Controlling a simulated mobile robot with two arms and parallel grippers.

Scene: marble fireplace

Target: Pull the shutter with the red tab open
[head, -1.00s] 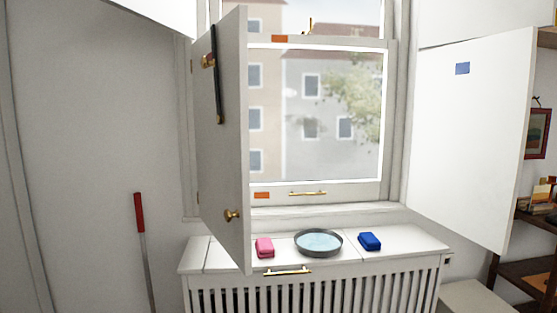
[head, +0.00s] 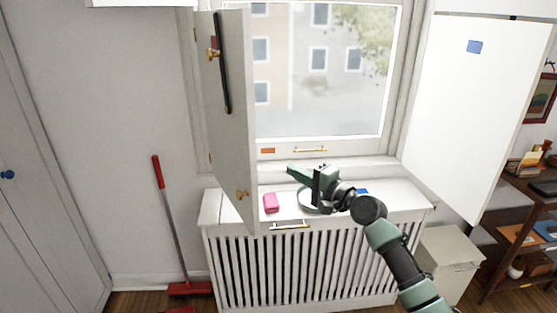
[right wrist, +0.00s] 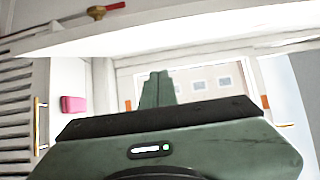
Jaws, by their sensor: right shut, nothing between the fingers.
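The left shutter (head: 235,125) stands swung out from the window, seen nearly edge-on, with a dark bar and brass knobs on its outer face. The right shutter (head: 463,110) stands swung out and bears a blue tab (head: 474,46). My right gripper (head: 292,170) is shut and empty, above the radiator cover, to the right of the left shutter and apart from it. In the right wrist view the shut fingers (right wrist: 157,88) point at the window, and the left shutter (right wrist: 190,32) crosses the top. My left gripper is out of view.
On the radiator cover (head: 212,207) are a pink box (head: 270,203), a round dish (head: 308,205) and a blue box (head: 362,191), both partly hidden by my arm. A red-handled broom (head: 165,205) leans left. A shelf (head: 525,180) stands right.

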